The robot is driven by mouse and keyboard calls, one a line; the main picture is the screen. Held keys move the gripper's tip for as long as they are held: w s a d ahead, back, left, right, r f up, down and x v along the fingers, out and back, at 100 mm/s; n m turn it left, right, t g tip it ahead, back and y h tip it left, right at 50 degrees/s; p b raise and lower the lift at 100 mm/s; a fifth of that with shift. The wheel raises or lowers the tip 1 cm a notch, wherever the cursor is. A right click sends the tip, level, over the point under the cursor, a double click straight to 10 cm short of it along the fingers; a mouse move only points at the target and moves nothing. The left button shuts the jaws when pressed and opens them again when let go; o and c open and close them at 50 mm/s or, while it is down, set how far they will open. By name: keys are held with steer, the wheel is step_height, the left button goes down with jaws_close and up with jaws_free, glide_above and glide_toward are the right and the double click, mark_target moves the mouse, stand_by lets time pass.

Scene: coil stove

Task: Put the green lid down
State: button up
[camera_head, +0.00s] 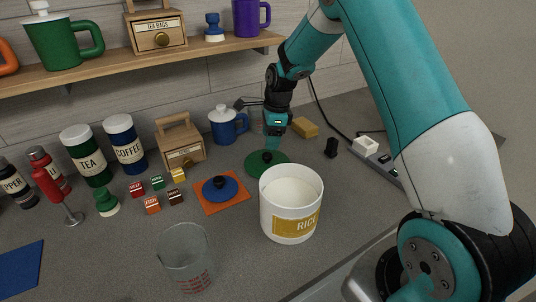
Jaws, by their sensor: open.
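The green lid (259,163) has a round disc and a dark knob, and lies flat on the grey counter behind the rice canister. It appears to rest on the counter. My gripper (272,143) points down just above the lid, over its knob. Its fingers are open, and the knob is partly hidden by them. I cannot tell whether the fingers touch the knob.
A white rice canister (290,213) stands open in front of the lid. A blue lid (220,187) lies on an orange mat (207,209) to the left. A blue mug (224,128), yellow sponge (305,128) and power strip (381,163) are nearby. A glass measuring cup (186,260) stands in front.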

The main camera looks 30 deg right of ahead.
steer(key=s+a+r+n+y, duration=0.1)
steer(key=s+a+r+n, duration=1.05)
steer(key=r, duration=0.25)
steer(key=s+a+r+n, duration=0.1)
steer(key=s+a+n, duration=0.3)
steer(key=s+n, duration=0.5)
steer(key=s+a+r+n+y, duration=0.1)
steer(key=s+a+r+n, duration=0.1)
steer(key=s+a+n, duration=0.3)
steer(key=s+n, duration=0.4)
steer(key=s, duration=0.3)
steer(key=shift+s+g+y+b, duration=0.3)
steer(key=shift+s+g+b, duration=0.05)
steer(key=shift+g, duration=0.05)
